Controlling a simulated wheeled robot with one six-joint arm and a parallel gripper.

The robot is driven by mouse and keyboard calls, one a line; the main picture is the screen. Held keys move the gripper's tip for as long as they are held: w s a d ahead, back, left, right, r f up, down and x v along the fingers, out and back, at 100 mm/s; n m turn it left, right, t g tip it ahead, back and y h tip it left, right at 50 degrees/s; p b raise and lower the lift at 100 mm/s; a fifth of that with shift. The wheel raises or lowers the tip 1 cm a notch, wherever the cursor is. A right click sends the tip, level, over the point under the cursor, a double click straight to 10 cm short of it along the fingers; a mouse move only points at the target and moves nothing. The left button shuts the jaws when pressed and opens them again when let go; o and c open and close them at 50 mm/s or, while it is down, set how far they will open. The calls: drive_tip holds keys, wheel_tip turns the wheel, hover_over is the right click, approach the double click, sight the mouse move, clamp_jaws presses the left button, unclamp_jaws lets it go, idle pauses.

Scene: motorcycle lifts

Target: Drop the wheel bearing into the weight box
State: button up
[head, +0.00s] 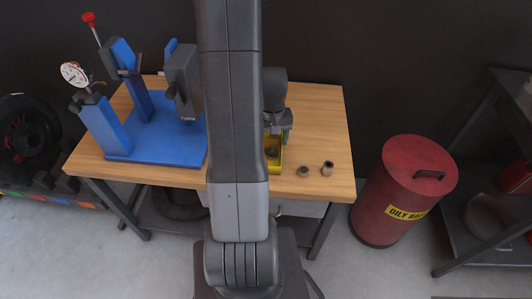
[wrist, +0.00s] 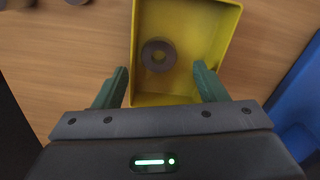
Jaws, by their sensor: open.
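The weight box is a yellow open tray (wrist: 188,99) in the wrist view. It also shows on the bench in the head view (head: 276,168), partly hidden by my arm. A grey ring with a centre hole, which looks like the wheel bearing (wrist: 158,55), lies flat on the tray floor near its left wall. It also shows as a dark round shape in the head view (head: 271,152). My gripper (wrist: 162,80) is open and empty, its green fingers apart above the tray's near end. The ring lies beyond the fingertips, apart from them.
The wooden bench (head: 318,120) also holds two small metal parts, one short (head: 303,171) and one taller (head: 327,168), right of the tray. A blue stand (head: 158,143) with uprights and a dial gauge (head: 74,74) fills the left. A red oily-rag bin (head: 391,200) stands right.

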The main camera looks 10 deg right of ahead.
wheel_tip(320, 180, up, 14)
drive_tip(key=p, duration=0.1)
idle(0.4)
drive_tip(key=shift+f, duration=0.15)
wheel_tip(320, 180, down, 14)
drive_tip(key=shift+r+b, duration=0.1)
drive_tip(key=shift+b, duration=0.45)
wheel_tip(320, 180, up, 5)
drive_tip(key=p, duration=0.4)
drive_tip(key=shift+r, duration=0.15)
